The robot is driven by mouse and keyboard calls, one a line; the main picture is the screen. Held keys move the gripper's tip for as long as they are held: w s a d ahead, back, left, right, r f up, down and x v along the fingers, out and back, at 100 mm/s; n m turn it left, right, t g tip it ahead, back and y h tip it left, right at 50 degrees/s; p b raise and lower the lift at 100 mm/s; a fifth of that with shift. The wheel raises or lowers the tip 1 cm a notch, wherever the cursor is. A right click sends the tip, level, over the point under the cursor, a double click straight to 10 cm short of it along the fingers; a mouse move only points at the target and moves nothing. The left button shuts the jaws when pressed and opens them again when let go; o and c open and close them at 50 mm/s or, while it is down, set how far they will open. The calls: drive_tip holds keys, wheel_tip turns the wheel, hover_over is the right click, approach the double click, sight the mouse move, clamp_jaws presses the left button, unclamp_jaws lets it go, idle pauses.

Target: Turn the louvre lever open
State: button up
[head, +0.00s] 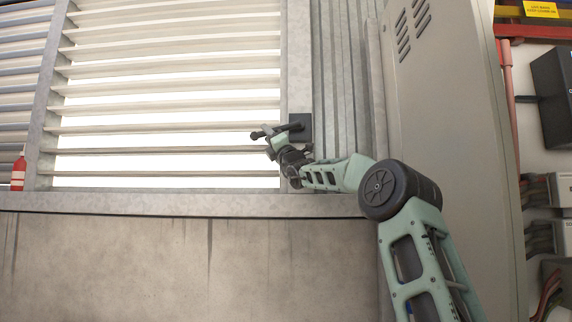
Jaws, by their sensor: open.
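The louvre window (170,90) has long pale horizontal slats with bright gaps between them. A dark square mount (301,126) sits on the right post of its frame. A dark bar, which looks like the louvre lever (262,132), runs roughly level to the left of the mount. My gripper (268,143) is at the lever, just left of and below the mount. It is open. My gripper overlaps the lever in the picture, and I cannot tell whether the fingers are around it or touch it.
A grey cabinet (450,120) stands close on the right of my arm. A concrete wall (170,265) lies below the louvre's sill (150,204). Dark boxes and cables (541,240) line the right wall.

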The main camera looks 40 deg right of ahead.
drive_tip(key=b+v, duration=0.6)
drive_tip(key=v, duration=0.7)
drive_tip(key=shift+s, duration=0.25)
